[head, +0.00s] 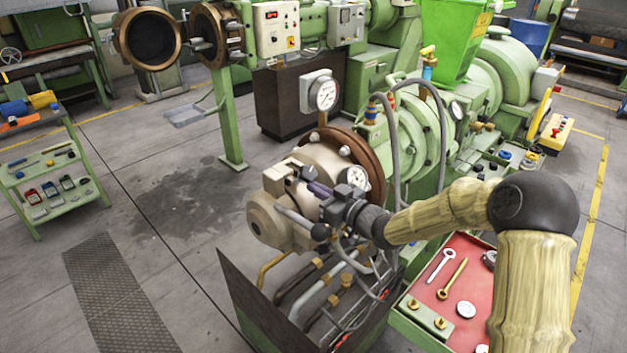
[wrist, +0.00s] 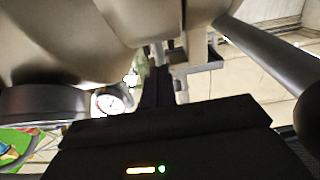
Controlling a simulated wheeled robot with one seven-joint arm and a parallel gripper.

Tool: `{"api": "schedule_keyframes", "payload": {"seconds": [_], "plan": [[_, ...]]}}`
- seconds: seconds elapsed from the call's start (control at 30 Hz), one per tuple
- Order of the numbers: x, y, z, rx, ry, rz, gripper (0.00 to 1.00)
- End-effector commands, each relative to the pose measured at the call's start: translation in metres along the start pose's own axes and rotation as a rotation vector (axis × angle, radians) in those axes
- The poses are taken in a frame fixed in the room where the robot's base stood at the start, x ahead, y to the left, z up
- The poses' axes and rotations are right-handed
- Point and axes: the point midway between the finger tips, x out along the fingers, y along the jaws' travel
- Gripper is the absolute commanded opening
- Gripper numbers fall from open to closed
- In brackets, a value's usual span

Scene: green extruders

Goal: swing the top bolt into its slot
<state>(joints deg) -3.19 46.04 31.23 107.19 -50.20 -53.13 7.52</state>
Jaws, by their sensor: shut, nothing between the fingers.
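The beige extruder head (head: 290,205) stands in the middle of the head view, joined to a brown flange (head: 345,155). Grey clamp lugs (head: 306,172) sit on its upper face. A grey rod (head: 295,218) with a black ball end lies below them; in the wrist view a similar rod (wrist: 265,50) runs along the right. My gripper (head: 318,190) is shut and empty, close against the lugs. In the wrist view my gripper (wrist: 157,85) points at a grey slotted bracket (wrist: 197,66). I cannot tell for certain which part is the top bolt, nor whether my fingers touch anything.
A pressure gauge (head: 326,95) stands behind the head. Hoses (head: 340,265) and fittings crowd below it. A red tray (head: 470,258) with tools lies to the right under my arm. A green tool cart (head: 55,180) stands at left; the floor between is open.

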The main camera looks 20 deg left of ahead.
Motion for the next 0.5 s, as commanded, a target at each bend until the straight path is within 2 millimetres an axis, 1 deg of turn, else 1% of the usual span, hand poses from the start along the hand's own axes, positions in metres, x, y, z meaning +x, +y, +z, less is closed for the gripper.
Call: {"api": "schedule_keyframes", "payload": {"seconds": [0.2,0.5], "plan": [[0.0066,-0.0004,-0.0069,-0.001,0.002,-0.001,0.0],[0.0073,-0.0003,-0.0068,0.0,0.001,0.0,0.0]]}}
